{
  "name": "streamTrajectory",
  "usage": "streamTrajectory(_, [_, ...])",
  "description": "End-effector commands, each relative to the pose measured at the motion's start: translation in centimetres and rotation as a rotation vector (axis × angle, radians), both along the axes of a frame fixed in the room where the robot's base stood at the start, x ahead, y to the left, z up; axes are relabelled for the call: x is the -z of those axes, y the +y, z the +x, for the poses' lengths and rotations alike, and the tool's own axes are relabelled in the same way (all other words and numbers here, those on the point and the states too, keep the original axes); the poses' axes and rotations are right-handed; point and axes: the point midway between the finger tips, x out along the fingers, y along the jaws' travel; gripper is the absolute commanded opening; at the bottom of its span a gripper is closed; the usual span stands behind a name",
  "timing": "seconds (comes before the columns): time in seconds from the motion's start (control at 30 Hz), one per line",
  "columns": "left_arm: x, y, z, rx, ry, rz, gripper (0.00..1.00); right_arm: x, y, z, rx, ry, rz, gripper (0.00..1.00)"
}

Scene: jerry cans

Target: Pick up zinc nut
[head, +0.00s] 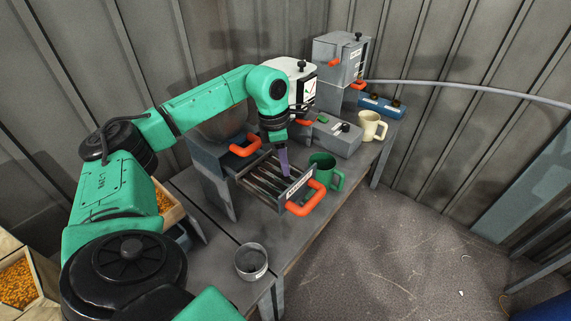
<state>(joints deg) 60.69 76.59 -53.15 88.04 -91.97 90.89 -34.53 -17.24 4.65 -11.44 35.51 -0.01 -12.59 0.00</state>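My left arm reaches in from the left, and its gripper (284,165) points down over the front of a grey slotted drawer (244,184) with an orange handle (306,198). The fingers look narrow and purple-grey; their gap is too small to make out. I cannot tell whether they touch the drawer or hold anything. No zinc nut can be made out in this view; the drawer's slots are dark and partly behind the gripper. My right gripper is not in view.
A green mug (325,172) stands close right of the drawer, a cream mug (371,126) farther back. A grey cup (251,262) is near the bench's front end. Grey machines (341,62) stand at the back. A bin of orange pieces (18,284) is at the left.

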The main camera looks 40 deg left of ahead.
Motion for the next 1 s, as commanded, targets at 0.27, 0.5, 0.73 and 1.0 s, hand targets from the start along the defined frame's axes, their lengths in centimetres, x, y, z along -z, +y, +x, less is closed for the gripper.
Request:
streamTrajectory(0.27, [0.0,0.0,0.0,0.000,-0.001,-0.001,0.00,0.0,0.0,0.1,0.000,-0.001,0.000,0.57])
streamTrajectory(0.5, [-1.5,0.0,0.1,0.000,-0.004,-0.001,0.00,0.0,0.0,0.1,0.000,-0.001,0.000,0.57])
streamTrajectory(0.73, [-8.0,-0.1,0.2,0.000,-0.009,-0.003,0.00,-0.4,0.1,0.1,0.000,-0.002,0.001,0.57])
streamTrajectory(1.0, [-18.4,0.0,0.0,0.000,-0.003,0.001,0.00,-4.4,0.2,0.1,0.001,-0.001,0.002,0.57])
